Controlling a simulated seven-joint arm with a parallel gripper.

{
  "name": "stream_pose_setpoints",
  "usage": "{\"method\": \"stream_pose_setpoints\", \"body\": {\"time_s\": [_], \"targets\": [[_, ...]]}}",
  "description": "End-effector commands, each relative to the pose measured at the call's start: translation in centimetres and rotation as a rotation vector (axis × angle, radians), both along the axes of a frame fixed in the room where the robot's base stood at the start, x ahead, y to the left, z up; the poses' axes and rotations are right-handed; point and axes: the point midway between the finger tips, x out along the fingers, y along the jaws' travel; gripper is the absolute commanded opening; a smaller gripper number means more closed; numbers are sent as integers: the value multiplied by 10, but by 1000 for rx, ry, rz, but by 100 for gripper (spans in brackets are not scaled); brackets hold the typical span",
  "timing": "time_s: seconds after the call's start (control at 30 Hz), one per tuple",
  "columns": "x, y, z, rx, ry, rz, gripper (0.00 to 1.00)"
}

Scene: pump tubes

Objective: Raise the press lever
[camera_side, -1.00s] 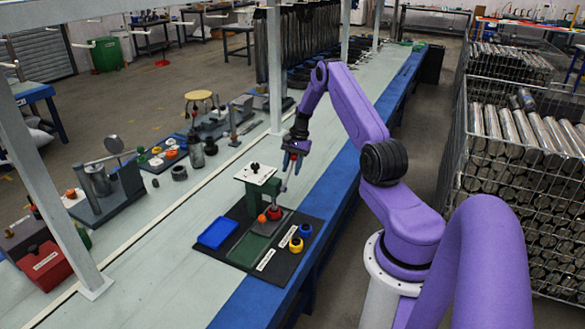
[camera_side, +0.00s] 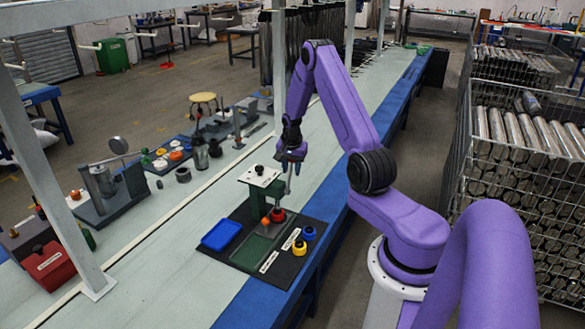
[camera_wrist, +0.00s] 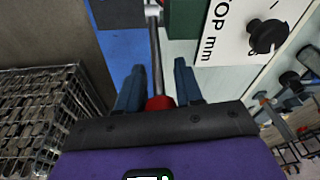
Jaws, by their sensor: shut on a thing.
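The press is a green post with a white top plate (camera_side: 260,176) bearing a black knob. The plate also shows in the wrist view (camera_wrist: 240,30), marked "TOP mm". The press lever (camera_wrist: 156,50) is a thin metal rod running from a pivot beside the green post to a red end knob (camera_wrist: 160,103). My gripper (camera_side: 289,167) is at the right of the press, near plate height. In the wrist view my gripper (camera_wrist: 160,80) has its two blue-grey fingers on either side of the rod, with the red knob deep between them. The finger contact is partly hidden.
A dark base mat (camera_side: 238,262) under the press carries a blue tray (camera_side: 221,235), a green recess and several coloured round parts (camera_side: 309,233). A wire cage of metal tubes (camera_side: 515,165) stands right of the bench.

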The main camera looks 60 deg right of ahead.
Motion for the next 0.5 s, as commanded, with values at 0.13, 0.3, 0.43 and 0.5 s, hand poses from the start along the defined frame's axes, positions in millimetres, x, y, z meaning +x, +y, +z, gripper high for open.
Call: {"method": "stream_pose_setpoints", "body": {"time_s": [0.13,0.3,0.43,0.5], "targets": [[-1,2,1,-25,1,0,0],[-1,3,1,-40,2,-2,0],[-2,3,1,-45,3,-4,0],[-2,3,1,-46,2,-4,0]]}}
